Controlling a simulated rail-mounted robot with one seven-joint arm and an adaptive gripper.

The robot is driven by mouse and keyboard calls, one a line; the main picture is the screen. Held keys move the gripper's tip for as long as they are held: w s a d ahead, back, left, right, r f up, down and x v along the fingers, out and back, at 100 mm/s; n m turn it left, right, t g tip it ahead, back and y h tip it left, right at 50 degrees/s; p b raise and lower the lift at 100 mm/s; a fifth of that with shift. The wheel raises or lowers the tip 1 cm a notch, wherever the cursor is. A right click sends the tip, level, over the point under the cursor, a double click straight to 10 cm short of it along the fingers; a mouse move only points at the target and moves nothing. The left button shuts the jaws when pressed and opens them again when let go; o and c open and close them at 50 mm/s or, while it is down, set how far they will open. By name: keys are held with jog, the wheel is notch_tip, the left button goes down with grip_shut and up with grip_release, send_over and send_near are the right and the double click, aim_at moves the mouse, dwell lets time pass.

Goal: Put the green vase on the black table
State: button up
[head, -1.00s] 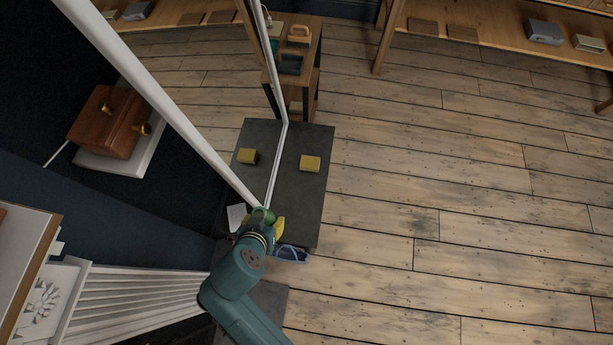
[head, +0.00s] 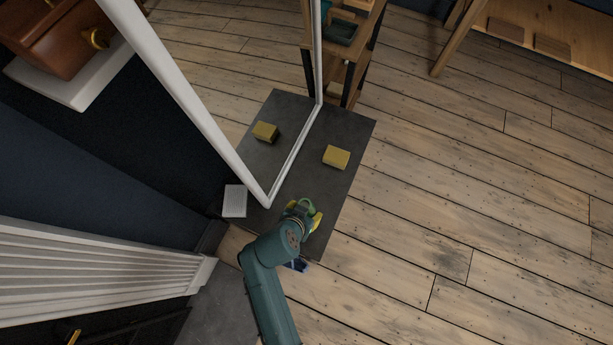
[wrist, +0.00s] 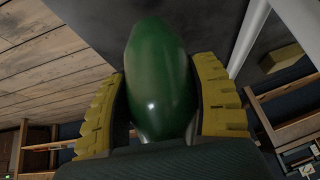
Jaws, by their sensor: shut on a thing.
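The green vase (wrist: 160,85) is between the two yellow finger pads of my gripper (wrist: 161,75) in the wrist view, with a pad on each side. Its lower end is hidden by the gripper body. In the head view, a small green part of the vase (head: 303,203) shows at the end of my arm. My gripper (head: 308,212) is over the near part of a dark grey-black tabletop (head: 345,122). I cannot tell the height of the vase above it.
A yellow block (head: 336,157) sits on the tabletop. A white-framed glass or mirror (head: 291,157) stands close on the left, showing another yellow block (head: 265,131). A blue object (head: 297,265) is partly hidden beside my arm. Bare floor (head: 440,200) lies to the right.

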jog(key=shift+f+b, duration=0.55)
jog(key=shift+f, duration=1.1)
jog(key=o, duration=1.2)
jog(key=shift+o, duration=0.2)
